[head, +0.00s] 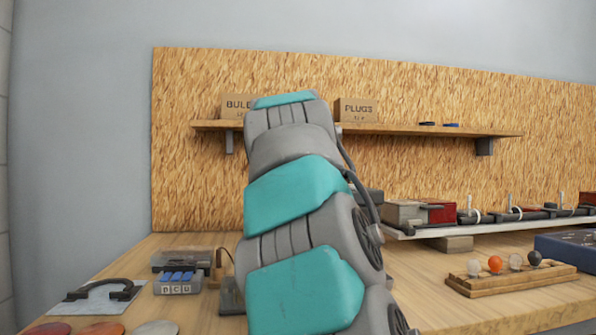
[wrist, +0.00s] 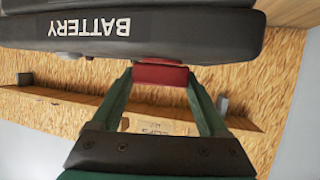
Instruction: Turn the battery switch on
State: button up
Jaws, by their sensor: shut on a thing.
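In the wrist view, which is upside down, a dark box labelled BATTERY (wrist: 95,28) fills the top of the picture. A red switch handle (wrist: 160,75) sticks out from its edge. My gripper (wrist: 161,82) has its two green fingers closed on the sides of this red handle. The fingertips are partly hidden by the box edge, and the handle's turn position cannot be told. In the head view my own arm covers the middle, and the gripper and the battery switch are hidden behind it.
On the bench, left, are a black handle on a plate (head: 100,290) and a box with blue switches (head: 178,283). Right are a rack of coloured bulbs (head: 510,277) and a dark blue box (head: 568,248). A wall shelf (head: 420,130) holds cardboard boxes.

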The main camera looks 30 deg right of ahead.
jog(key=shift+r+m+g+h+p, duration=0.3)
jog(key=shift+m+g+h+p, duration=0.4)
jog(key=shift+m+h+p, duration=0.8)
jog(key=shift+w+f+m+g+h+p, duration=0.1)
jog(key=shift+f+m+g+h+p, duration=0.1)
jog(key=shift+m+g+h+p, duration=0.4)
jog(key=shift+g, duration=0.4)
jog(key=shift+f+m+g, duration=0.1)
jog(key=shift+m+g, duration=0.2)
jog(key=shift+m, duration=0.1)
jog(key=shift+h, duration=0.3)
jog(key=shift+m+g, duration=0.7)
jog(key=o, duration=1.2)
jog(key=shift+o, duration=0.2)
